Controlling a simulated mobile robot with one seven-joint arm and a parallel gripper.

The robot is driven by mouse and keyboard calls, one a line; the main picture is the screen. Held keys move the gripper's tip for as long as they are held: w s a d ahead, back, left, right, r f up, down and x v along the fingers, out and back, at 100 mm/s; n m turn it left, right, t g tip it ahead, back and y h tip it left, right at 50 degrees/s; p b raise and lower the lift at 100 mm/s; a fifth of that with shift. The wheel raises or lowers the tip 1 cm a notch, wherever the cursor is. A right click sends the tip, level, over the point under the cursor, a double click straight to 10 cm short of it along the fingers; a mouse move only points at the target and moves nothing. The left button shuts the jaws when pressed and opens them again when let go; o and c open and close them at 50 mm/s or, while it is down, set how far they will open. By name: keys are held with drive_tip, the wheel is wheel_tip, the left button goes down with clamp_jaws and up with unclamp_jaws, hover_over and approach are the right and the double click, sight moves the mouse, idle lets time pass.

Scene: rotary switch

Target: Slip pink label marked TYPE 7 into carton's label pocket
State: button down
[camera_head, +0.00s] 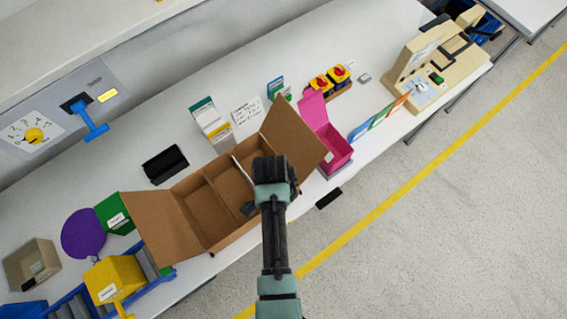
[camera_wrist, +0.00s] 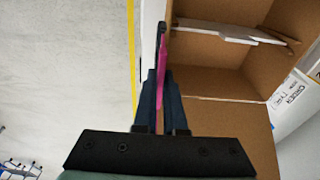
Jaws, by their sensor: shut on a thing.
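In the wrist view, my gripper (camera_wrist: 161,45) is shut on a thin pink label (camera_wrist: 161,72), seen nearly edge-on between the dark fingers. Its TYPE 7 marking cannot be read. The open brown carton (camera_wrist: 218,78) is close on the right of the fingers; whether the label touches its wall is unclear. In the head view, the carton (camera_head: 186,207) stands on the table with flaps spread and inner dividers. My wrist covers its right part, and the label is hidden there. I cannot make out the label pocket in either view.
A pink bin (camera_head: 336,152) stands right of the carton. A black tray (camera_head: 165,165) and white cards (camera_head: 246,114) lie behind it. Green (camera_head: 115,215) and yellow (camera_head: 113,280) boxes are at the left. The table's front edge is close; open floor lies beyond.

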drive_tip(key=shift+f+b, duration=0.8)
drive_tip(key=shift+f, duration=0.3)
drive_tip(key=c, duration=0.9)
unclamp_jaws()
drive_tip(key=shift+r, duration=0.15)
drive_tip(key=r, duration=0.4)
drive_tip(key=a+r+b, duration=0.1)
drive_tip(key=r, duration=0.3)
drive_tip(key=s+r, duration=0.1)
drive_tip(key=r, duration=0.3)
drive_tip(key=shift+a+r, duration=0.15)
drive_tip(key=shift+r, duration=0.2)
